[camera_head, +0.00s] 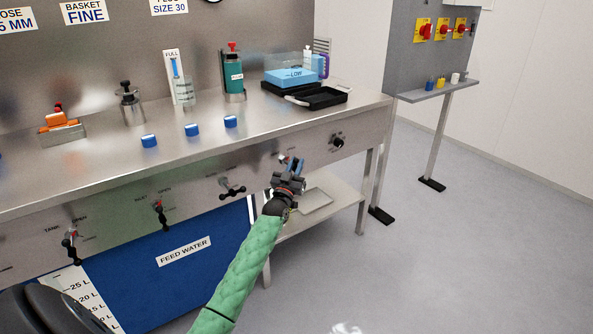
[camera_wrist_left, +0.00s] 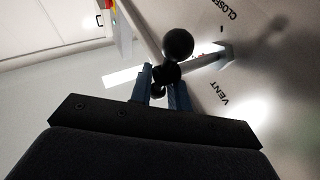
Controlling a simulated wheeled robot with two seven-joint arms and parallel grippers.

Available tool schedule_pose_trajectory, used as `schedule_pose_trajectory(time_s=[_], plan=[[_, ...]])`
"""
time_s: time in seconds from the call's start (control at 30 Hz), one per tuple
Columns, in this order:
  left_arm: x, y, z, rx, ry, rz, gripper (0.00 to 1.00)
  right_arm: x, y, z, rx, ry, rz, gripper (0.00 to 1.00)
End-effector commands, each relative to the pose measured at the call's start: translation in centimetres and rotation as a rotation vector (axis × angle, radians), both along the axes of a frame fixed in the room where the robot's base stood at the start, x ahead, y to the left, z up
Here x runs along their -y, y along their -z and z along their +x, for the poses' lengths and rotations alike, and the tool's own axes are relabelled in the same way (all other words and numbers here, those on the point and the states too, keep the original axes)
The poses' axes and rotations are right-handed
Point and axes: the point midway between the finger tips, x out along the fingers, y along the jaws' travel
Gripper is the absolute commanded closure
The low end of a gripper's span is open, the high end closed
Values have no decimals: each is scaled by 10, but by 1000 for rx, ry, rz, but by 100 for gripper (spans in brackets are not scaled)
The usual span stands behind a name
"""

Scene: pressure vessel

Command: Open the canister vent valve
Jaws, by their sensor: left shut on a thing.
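The vent valve shows in the left wrist view as a black handle (camera_wrist_left: 178,45) with round ball ends on a metal stem, beside the panel words VENT and CLOSED. My left gripper (camera_wrist_left: 163,78) has its blue fingers on either side of the handle's black middle part and is shut on it. In the head view my left gripper (camera_head: 291,172) is at the steel front panel (camera_head: 205,185), below the counter's right part, and hides most of the valve. How far the handle is turned is hard to tell. My right gripper is not in view.
Other front-panel valves are a black-handled one (camera_head: 232,188) just left of my gripper, two farther left (camera_head: 160,212) (camera_head: 70,243), and a dark knob (camera_head: 337,140) to the right. A lower shelf (camera_head: 340,205) lies behind my gripper.

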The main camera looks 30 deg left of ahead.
Motion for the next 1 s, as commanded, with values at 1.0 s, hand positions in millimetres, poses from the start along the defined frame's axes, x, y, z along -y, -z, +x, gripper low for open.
schedule_pose_trajectory(time_s=[1.0], plan=[[0, 2, -4, 24, -1, -10, 66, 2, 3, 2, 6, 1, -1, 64]])
